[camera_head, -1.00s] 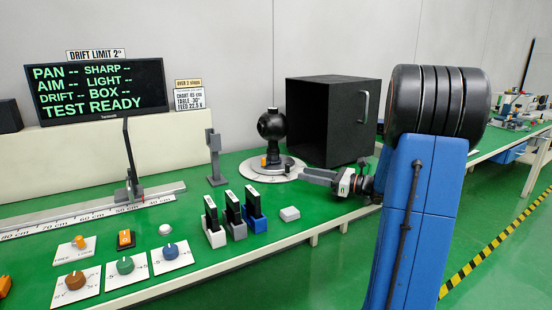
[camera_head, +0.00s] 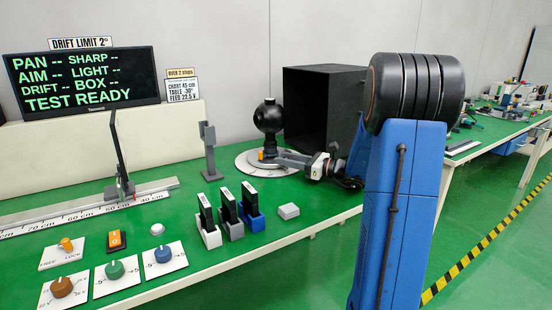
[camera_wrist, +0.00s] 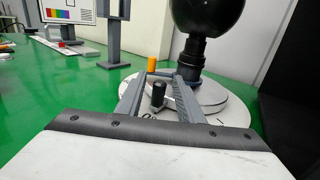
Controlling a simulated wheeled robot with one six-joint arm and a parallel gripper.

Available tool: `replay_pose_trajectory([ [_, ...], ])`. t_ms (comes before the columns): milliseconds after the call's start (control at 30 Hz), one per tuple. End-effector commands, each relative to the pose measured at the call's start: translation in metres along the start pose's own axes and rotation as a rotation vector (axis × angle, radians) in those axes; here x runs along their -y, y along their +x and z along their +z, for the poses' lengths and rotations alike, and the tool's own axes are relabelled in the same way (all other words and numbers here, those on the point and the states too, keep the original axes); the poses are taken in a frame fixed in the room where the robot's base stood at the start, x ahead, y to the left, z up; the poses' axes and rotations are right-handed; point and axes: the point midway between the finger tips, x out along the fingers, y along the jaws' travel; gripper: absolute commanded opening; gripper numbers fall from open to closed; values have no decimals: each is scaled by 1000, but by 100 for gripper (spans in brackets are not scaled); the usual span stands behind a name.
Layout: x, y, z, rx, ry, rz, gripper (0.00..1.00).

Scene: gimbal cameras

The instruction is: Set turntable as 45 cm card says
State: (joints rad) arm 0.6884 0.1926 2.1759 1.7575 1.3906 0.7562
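The turntable (camera_head: 246,163) is a pale round disc with a scale, bearing a black ball-shaped device (camera_head: 269,116). An orange peg (camera_wrist: 153,63) stands on or beside the disc, just beyond my fingertips. A short black knob (camera_wrist: 158,96) stands between my fingers, apparently not gripped. My gripper (camera_wrist: 165,76) is open, low over the disc's near side; it reaches in from the right in the head view (camera_head: 280,157). The card (camera_head: 183,90) reads chart 45 cm, table -30°, feed 22.5 V. The disc's angle is not readable.
A black open box (camera_head: 325,110) stands close behind and right of the turntable. A grey post (camera_head: 208,150) is to its left. Knobs (camera_head: 114,270) and a rail chart (camera_head: 118,150) are left.

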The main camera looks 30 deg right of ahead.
Motion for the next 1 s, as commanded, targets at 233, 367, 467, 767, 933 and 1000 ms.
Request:
replay_pose_trajectory([
  [233,-1,31,0,-1,0,1,34],
  [367,0,39,0,0,0,0,34],
  [467,0,41,0,0,0,0,34],
  [767,0,41,0,-1,0,-1,20],
  [933,0,41,0,-1,0,-1,0],
  [1000,0,41,0,-1,0,-1,0],
])
